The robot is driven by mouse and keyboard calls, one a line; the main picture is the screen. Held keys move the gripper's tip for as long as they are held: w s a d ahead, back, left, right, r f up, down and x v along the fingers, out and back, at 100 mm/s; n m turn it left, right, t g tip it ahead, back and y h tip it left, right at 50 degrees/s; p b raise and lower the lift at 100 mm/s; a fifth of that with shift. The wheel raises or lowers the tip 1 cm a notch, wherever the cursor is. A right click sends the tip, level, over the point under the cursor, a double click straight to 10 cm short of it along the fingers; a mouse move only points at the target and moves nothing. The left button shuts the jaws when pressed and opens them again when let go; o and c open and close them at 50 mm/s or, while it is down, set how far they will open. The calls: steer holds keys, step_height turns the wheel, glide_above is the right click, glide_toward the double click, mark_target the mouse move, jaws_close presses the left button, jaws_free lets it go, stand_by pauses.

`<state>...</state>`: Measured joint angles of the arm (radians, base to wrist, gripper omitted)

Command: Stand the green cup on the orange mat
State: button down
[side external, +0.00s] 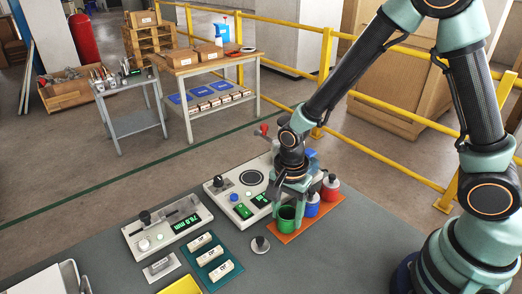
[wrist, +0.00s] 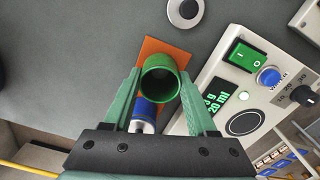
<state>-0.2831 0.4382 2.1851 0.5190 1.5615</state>
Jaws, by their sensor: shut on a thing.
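The green cup (side external: 287,219) is upright between the fingers of my gripper (side external: 290,205); the wrist view shows its open rim (wrist: 160,78) facing the camera. My gripper (wrist: 159,80) is shut on the cup, one finger on each side. The orange mat (side external: 285,239) lies under and around the cup in both views, and its bare end (wrist: 158,45) shows in the wrist view. The cup is over the mat, low down; I cannot tell whether its base touches. A blue container (side external: 312,207) stands right behind the cup.
A red container (side external: 331,190) stands beyond the blue one. A control panel (side external: 218,192) with knob, buttons and green display is close to the mat's left. A round grey knob-like piece (side external: 260,244) lies left of the mat.

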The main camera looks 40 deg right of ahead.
steer(key=shift+f, duration=0.15)
stand_by(0.5)
jaws_free()
steer(key=shift+r, duration=2.95)
steer(key=s+d+r+n+t, duration=0.2)
steer(key=d+r+n, duration=0.2)
steer(key=r+n, duration=0.3)
steer(key=s+d+r+n+t, duration=0.2)
steer(key=d+r+n, duration=0.3)
steer(key=r, duration=0.5)
steer(key=n+t, duration=0.1)
steer(key=n, duration=0.1)
steer(key=shift+s+d+n+t, duration=0.15)
steer(key=shift+d+n+t, duration=0.1)
steer(key=shift+n+t, duration=0.05)
